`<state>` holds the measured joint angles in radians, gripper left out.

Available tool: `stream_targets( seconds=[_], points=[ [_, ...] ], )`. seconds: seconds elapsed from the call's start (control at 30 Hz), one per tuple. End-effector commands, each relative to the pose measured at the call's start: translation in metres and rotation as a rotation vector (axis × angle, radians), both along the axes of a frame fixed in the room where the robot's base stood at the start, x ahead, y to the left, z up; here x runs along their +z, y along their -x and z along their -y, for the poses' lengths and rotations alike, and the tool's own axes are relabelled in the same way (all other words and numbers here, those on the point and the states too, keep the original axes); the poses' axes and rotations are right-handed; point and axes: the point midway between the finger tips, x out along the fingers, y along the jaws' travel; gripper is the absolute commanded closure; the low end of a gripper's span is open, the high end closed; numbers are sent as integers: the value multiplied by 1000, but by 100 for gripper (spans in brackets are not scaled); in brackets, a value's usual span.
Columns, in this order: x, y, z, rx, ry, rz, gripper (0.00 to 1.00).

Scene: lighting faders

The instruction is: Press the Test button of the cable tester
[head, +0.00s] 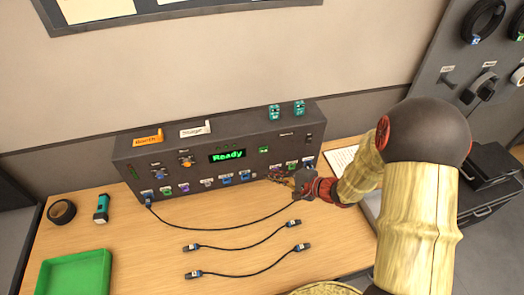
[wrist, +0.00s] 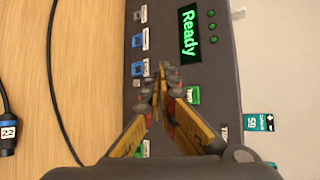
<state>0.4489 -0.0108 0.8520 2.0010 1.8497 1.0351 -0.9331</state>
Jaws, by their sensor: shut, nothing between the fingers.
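The cable tester (head: 130,170) is a dark box at the back of the table, its display (head: 227,155) reading "Ready" in green. A small green button (head: 264,150) sits right of the display; I take it for the Test button. It also shows in the wrist view (wrist: 193,95), partly behind my right-hand finger, its lettering too small to read surely. My gripper (head: 274,176) is shut and empty in front of the tester's lower right part. In the wrist view my fingertips (wrist: 162,70) meet between the display and the blue ports; contact with the panel cannot be told.
Black cables lie on the table, one (head: 215,226) plugged into the tester's lower left. Two loose cables (head: 240,240) lie in front. A green tray (head: 72,275), tape roll (head: 61,211) and teal torch (head: 101,208) are at left. Two teal pieces (head: 274,112) stand on the tester.

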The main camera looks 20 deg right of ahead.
Motion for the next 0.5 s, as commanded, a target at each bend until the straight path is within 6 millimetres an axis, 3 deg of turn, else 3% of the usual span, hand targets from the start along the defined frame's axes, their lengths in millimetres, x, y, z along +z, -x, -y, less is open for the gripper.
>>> stream_targets(
  seconds=[0.33, 0.5],
  points=[
    [0, -2, 0, 1, 0, -1, 100],
    [1, -15, -1, 4, 1, 0, 100]
  ],
)
